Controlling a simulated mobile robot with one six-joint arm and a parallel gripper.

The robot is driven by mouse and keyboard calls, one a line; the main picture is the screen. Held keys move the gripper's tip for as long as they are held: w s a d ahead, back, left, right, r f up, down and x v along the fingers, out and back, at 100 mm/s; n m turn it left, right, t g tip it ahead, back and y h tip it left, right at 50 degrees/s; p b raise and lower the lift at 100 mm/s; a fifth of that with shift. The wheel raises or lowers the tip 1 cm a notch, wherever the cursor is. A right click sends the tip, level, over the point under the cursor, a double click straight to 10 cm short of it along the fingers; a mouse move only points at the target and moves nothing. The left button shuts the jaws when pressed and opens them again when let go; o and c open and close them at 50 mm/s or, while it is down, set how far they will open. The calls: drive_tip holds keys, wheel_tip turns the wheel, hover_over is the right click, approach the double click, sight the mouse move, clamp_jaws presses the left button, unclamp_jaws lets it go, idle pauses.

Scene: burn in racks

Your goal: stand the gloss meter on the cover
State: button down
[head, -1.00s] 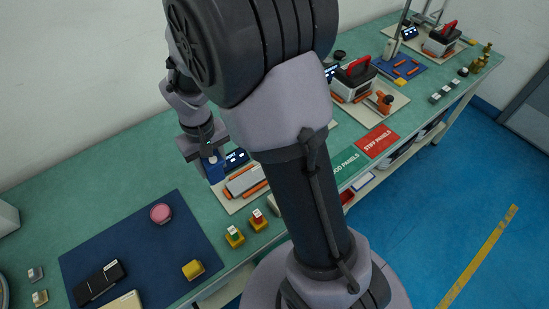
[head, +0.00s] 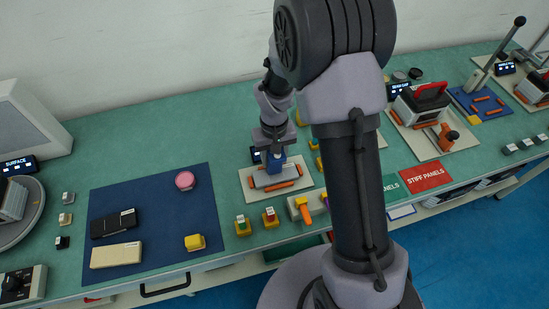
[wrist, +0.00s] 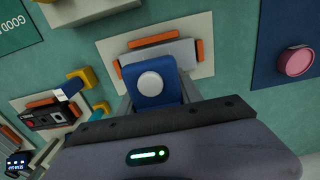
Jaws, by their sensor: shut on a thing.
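The gloss meter appears to be the blue block-like device (head: 276,158) with a white round disc on it. It also shows in the wrist view (wrist: 151,88). My gripper (head: 272,146) is shut on it, with a finger on either side. The cover appears to be the flat grey panel (head: 272,179) between orange strips on a cream board. In the wrist view the panel (wrist: 180,50) lies just beyond the meter, which hides part of it. The meter overlaps the panel in the head view; I cannot tell whether they touch.
A dark blue mat (head: 145,228) at left holds a pink round thing (head: 185,180), a black case (head: 114,223), a cream case (head: 116,255) and a yellow block (head: 195,242). Small coloured blocks stand at the bench front. A red-handled machine (head: 420,105) stands at right.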

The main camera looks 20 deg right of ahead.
drive_tip(key=c, duration=0.8)
unclamp_jaws()
drive_tip(key=shift+f, duration=0.1)
wheel_tip(320, 180, up, 13)
drive_tip(key=p, duration=0.4)
drive_tip(key=shift+s, duration=0.1)
drive_tip(key=s+r+m+t, duration=0.15)
drive_tip(key=s+r, duration=0.25)
drive_tip(key=r, duration=0.5)
drive_tip(key=s+a+r+m+t, duration=0.1)
drive_tip(key=s+r, duration=0.2)
drive_tip(key=s, duration=0.2)
drive_tip(key=s+a+r+m+t+y, duration=0.1)
drive_tip(key=s+r+t, duration=0.1)
drive_tip(key=s, duration=0.3)
drive_tip(key=s+a+r+m+t+y, duration=0.1)
drive_tip(key=s+r, duration=0.3)
drive_tip(key=s, duration=0.2)
drive_tip(key=shift+s+a+r, duration=0.1)
drive_tip(key=shift+a, duration=0.3)
